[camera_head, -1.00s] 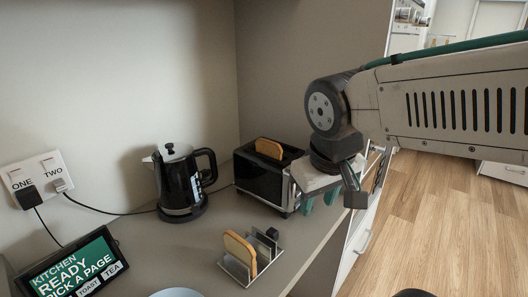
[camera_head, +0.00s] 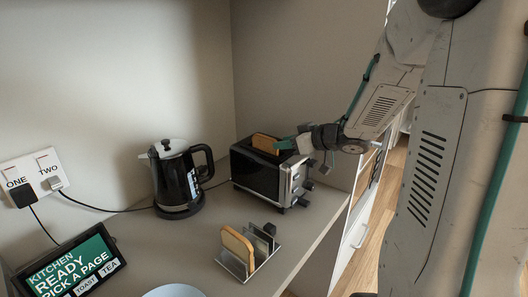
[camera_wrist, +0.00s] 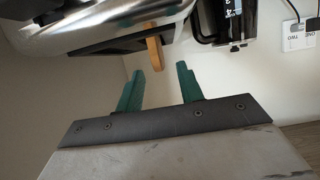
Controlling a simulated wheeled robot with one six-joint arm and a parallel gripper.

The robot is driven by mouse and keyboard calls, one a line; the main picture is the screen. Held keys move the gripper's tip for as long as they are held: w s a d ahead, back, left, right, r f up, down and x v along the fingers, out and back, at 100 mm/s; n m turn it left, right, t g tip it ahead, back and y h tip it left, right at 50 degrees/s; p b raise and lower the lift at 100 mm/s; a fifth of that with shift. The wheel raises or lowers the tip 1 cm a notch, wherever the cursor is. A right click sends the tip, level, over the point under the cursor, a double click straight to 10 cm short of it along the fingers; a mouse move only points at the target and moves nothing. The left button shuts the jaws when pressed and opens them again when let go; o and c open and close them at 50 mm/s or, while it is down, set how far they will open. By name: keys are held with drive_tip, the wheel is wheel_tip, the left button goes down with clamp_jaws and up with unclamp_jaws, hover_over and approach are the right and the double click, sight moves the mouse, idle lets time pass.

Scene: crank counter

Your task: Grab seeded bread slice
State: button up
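One bread slice (camera_head: 266,143) stands partly out of the slot of the black and silver toaster (camera_head: 255,172). It also shows in the wrist view (camera_wrist: 154,48), ahead of my fingers and roughly between their lines. A second bread slice (camera_head: 238,248) stands in the metal toast rack (camera_head: 262,243) at the front. No seeds can be made out on either slice. My gripper (camera_head: 284,144) is at the right end of the toaster top, close to the slice there. In the wrist view its green fingers (camera_wrist: 160,68) are apart, with nothing between them.
A black and steel kettle (camera_head: 177,180) stands left of the toaster. A tablet (camera_head: 75,265) and part of a pale blue plate (camera_head: 174,291) are at the front left. Two wall sockets (camera_head: 35,178) hold plugs with cords. The counter between kettle and rack is clear.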

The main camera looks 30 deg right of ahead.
sight(269, 142)
drive_tip(key=x, duration=0.7)
drive_tip(key=shift+w+d+r, duration=0.1)
drive_tip(key=shift+w+r, duration=0.15)
drive_tip(key=shift+w, duration=0.05)
clamp_jaws()
